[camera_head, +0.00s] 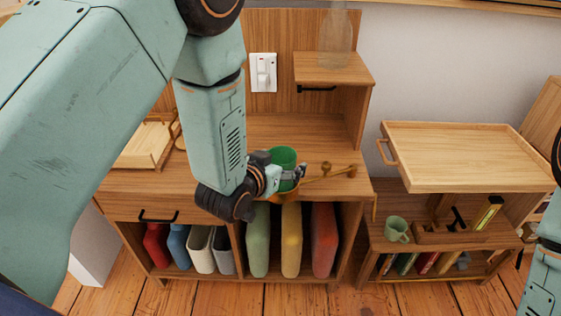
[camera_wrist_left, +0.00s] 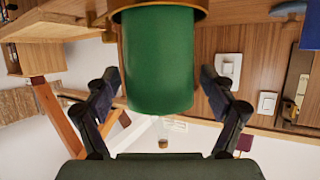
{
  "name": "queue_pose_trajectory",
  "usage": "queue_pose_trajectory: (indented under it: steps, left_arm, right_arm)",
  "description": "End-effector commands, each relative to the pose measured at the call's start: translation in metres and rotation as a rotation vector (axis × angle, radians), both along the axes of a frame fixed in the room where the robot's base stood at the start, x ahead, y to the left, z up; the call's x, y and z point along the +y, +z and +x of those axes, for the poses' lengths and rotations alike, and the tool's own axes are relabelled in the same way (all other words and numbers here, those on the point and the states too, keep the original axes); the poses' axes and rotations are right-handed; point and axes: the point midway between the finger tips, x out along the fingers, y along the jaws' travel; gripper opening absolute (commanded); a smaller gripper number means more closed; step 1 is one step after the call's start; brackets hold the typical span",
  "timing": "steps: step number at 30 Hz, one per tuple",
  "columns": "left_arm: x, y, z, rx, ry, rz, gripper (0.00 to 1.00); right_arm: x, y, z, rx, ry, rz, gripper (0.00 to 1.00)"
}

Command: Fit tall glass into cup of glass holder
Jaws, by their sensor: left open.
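My left gripper (camera_head: 284,178) is open at the glass. Its two fingers (camera_wrist_left: 160,95) stand apart on either side of the glass, with gaps visible. My right gripper is outside the view.
A clear vase (camera_head: 335,42) stands on the raised shelf (camera_head: 352,70). A wooden tray (camera_head: 147,142) is on the left of the desk. At right are a tray-topped side table (camera_head: 465,158) and a green mug (camera_head: 396,229). Several books fill the cubbies below.

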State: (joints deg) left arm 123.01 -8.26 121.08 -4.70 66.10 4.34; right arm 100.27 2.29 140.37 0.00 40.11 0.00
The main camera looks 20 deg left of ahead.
Motion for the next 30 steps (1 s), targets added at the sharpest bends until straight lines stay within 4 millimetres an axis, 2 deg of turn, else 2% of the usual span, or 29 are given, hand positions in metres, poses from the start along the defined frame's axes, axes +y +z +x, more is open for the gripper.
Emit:
queue_pose_trajectory:
  steps: [5,15,21,25,30]
  left_arm:
    - [0.001,0.006,-0.004,0.002,0.0,0.0,0.83]
    - [0.012,0.032,-0.065,0.004,0.001,0.0,0.83]
    - [0.017,0.045,-0.095,0.002,0.001,0.0,0.83]
    - [0.018,0.049,-0.105,0.001,0.001,0.0,0.83]
    - [0.019,0.05,-0.109,0.0,0.0,-0.001,0.83]
  right_arm:
    - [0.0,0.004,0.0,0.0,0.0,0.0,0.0]
    - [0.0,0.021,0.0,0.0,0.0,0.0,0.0]
    - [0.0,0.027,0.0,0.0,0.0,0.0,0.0]
    - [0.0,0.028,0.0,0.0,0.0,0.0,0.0]
    - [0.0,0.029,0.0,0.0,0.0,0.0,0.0]
